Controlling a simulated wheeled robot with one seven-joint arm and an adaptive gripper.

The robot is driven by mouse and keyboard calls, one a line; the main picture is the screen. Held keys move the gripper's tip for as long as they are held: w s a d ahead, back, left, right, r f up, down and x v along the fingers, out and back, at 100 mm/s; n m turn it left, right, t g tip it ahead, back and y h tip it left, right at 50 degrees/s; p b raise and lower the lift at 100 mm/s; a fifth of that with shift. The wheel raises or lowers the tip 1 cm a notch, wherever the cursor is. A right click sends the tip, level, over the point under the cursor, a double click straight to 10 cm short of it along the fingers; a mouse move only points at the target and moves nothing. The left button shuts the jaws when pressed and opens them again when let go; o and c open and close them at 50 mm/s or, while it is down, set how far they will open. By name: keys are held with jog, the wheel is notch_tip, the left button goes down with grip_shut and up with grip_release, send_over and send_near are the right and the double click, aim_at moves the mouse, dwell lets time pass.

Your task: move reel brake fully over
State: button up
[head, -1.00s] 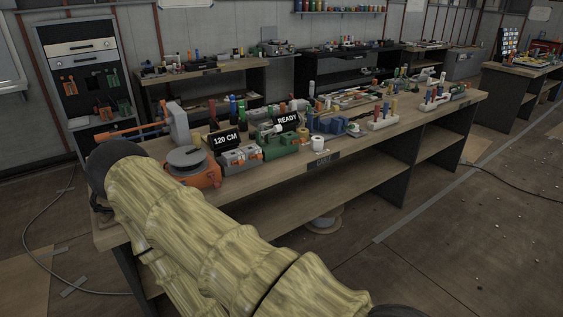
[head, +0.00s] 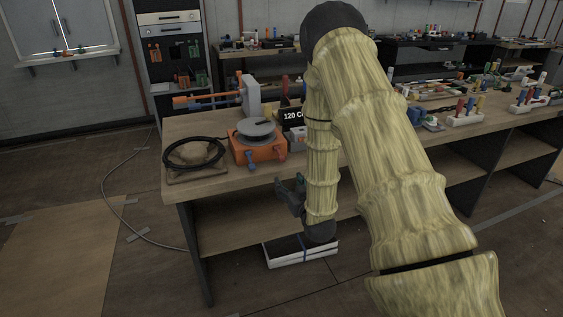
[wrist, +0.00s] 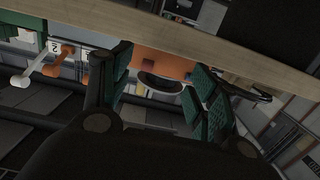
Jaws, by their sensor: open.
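An orange reel unit (head: 258,149) with a grey disc (head: 256,128) on top sits near the front edge of the workbench. Small blue and orange parts stick out from its front; I cannot tell which part is the brake. My gripper (head: 290,192) hangs in front of the bench edge, below the benchtop and apart from the reel unit. In the wrist view my gripper (wrist: 160,88) is open and empty, its green-padded fingers apart. An orange body (wrist: 158,62) shows beyond and between them, partly hidden by the fingers.
A black cable coil (head: 194,154) lies on a board left of the reel unit. Behind it stands a grey block (head: 250,95) with a long orange arm. A white-edged box (head: 300,252) is below the bench.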

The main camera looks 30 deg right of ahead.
aim_at(283, 160)
jog(key=shift+t, duration=0.5)
jog(key=w+d+r, duration=0.1)
jog(key=w, duration=0.2)
jog(key=w+d+p, duration=0.1)
jog(key=w, duration=0.3)
jog(key=w+d+r, duration=0.1)
jog(key=w+d, duration=0.1)
jog(key=w, duration=0.2)
jog(key=shift+w+r+p, duration=0.2)
jog(key=shift+r+p, duration=0.1)
jog(key=shift+r, duration=0.05)
